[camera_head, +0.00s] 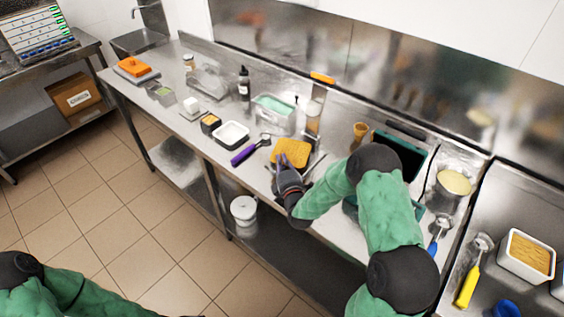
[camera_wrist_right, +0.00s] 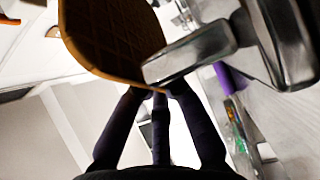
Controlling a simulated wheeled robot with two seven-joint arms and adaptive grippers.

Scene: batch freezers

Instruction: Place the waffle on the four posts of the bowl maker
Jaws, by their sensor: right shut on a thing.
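The waffle (camera_head: 292,152) is a golden-brown slab over the steel counter in the middle of the head view. My right gripper (camera_head: 283,166) is shut on its near edge. In the right wrist view the waffle (camera_wrist_right: 112,35) shows from below, tilted, with the dark fingers (camera_wrist_right: 160,93) reaching its edge. A shiny metal piece (camera_wrist_right: 195,50) is close beside the waffle's edge there. It may be part of the bowl maker, but I cannot tell. The posts are not clearly seen, and the waffle may hide them. My left arm shows at the lower left, its gripper out of view.
A purple-handled scoop (camera_head: 245,155) and a white tray (camera_head: 231,134) lie left of the waffle. A teal-filled container (camera_head: 273,112) and a clear jar (camera_head: 313,117) stand behind. My right arm covers the counter's right part.

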